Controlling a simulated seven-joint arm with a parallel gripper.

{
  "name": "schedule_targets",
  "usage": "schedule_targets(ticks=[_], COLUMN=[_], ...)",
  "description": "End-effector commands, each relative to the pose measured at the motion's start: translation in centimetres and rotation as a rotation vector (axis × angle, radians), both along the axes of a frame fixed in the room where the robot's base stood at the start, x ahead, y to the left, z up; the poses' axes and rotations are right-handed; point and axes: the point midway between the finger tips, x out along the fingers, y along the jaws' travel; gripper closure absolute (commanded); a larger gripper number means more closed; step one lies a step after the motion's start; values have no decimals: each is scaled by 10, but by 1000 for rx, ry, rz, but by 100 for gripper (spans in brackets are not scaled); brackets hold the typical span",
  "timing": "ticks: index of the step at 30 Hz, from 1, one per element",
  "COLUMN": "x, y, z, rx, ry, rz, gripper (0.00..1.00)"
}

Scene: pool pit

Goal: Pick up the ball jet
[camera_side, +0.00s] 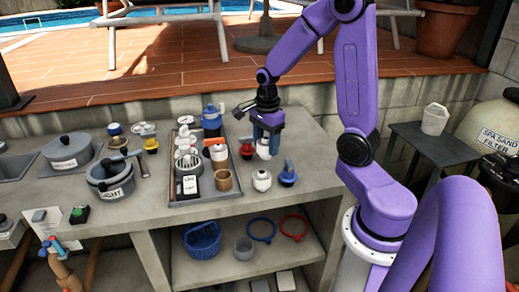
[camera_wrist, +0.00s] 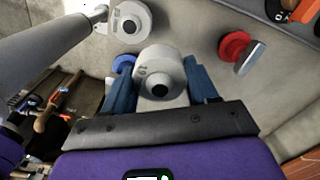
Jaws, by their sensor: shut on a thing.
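The ball jet (camera_wrist: 158,72), a pale grey round fitting with a dark central hole, sits between the two blue fingers of my gripper (camera_wrist: 160,88) in the wrist view. My gripper is shut on it. In the side view my gripper (camera_side: 267,130) points down over the counter, and the pale ball jet (camera_side: 264,151) shows at its fingertips. It appears held above the counter; the exact gap is hard to tell. A similar white fitting with a dark hole (camera_side: 262,181) stands on the counter nearby, and it also shows in the wrist view (camera_wrist: 130,21).
A grey tray (camera_side: 192,197) with several fittings lies left of my gripper. A grey pot (camera_side: 110,186) stands farther left. A lower shelf holds a blue basket (camera_side: 201,240).

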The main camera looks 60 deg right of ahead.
Motion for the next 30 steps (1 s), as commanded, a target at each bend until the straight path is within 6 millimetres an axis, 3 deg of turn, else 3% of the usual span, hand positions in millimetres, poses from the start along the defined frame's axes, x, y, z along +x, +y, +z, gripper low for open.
schedule_targets(ticks=[3, 15, 30], x=[-18, -72, -91], y=[7, 25, 32], z=[14, 38, 47], rx=[0, 0, 1], ry=[-3, -3, 2], rz=[1, 0, 0], gripper=[71, 71, 72])
